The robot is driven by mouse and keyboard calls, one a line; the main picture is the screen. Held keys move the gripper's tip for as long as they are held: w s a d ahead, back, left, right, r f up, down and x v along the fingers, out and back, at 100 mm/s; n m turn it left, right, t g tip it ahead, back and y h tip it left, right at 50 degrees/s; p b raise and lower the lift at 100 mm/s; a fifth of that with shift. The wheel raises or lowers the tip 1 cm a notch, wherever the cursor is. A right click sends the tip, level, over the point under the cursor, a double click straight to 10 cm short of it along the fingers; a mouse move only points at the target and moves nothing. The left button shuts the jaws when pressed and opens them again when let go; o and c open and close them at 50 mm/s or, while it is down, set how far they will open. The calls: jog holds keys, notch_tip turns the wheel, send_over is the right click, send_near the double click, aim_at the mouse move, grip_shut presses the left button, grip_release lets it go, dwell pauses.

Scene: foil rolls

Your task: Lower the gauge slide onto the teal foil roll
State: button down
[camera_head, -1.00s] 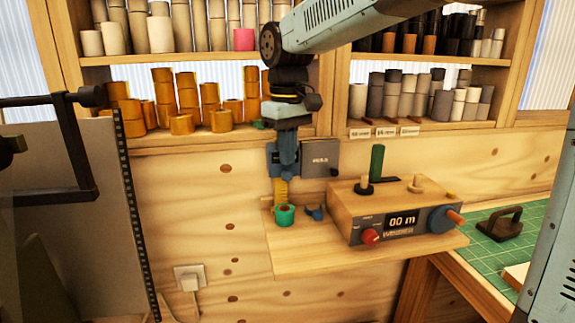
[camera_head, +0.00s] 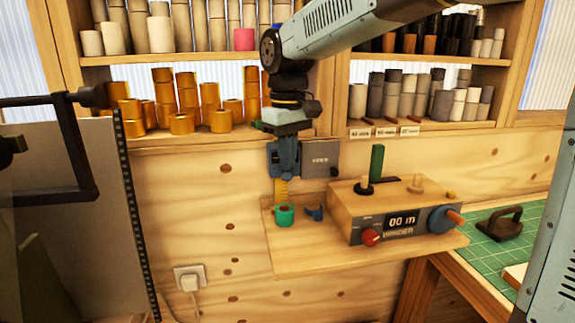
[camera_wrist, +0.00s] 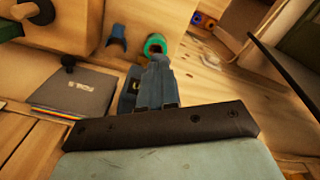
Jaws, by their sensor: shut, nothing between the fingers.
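The teal foil roll (camera_head: 285,215) stands on the wooden ledge below my gripper. In the wrist view, the roll (camera_wrist: 155,45) shows just beyond my fingertips. A yellow upright scale (camera_head: 281,190) rises behind the roll. A blue block (camera_head: 272,155), seemingly the gauge slide, sits above the scale beside my fingers, which partly hide it; it also shows in the wrist view (camera_wrist: 128,97). My gripper (camera_head: 287,175) is shut and points down, with its tips (camera_wrist: 157,63) above the roll. I cannot tell whether the fingers touch the slide.
A grey plate (camera_head: 320,158) is right of the slide. A small blue cradle (camera_head: 315,214) is right of the roll. The wooden winder box (camera_head: 395,211) with knobs and a display stands further right. Shelves of rolls (camera_head: 200,105) are behind. The ledge front (camera_head: 320,255) is clear.

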jog(key=shift+f, duration=0.7)
jog(key=s+r, duration=0.1)
jog(key=s+d+r, duration=0.1)
jog(key=s, duration=0.1)
jog(key=s+r, duration=0.1)
jog(key=s, duration=0.1)
jog(key=shift+d, duration=0.15)
dwell(0.6)
jog(key=shift+d, duration=0.1)
jog(key=s+d+f+m+t, duration=0.1)
jog(key=s+d+m+t, duration=0.1)
jog(key=d, duration=0.6)
jog(key=s+d+f+m+t, duration=0.1)
jog(key=s+d+m, duration=0.3)
jog(key=d, duration=0.5)
jog(key=s+d+f+m+t, duration=0.2)
jog(key=s+d, duration=0.3)
jog(key=d, duration=0.3)
jog(key=shift+d+f+m+t, duration=0.3)
jog(key=shift+d+f+m, duration=0.05)
jog(key=shift+f+m, duration=0.15)
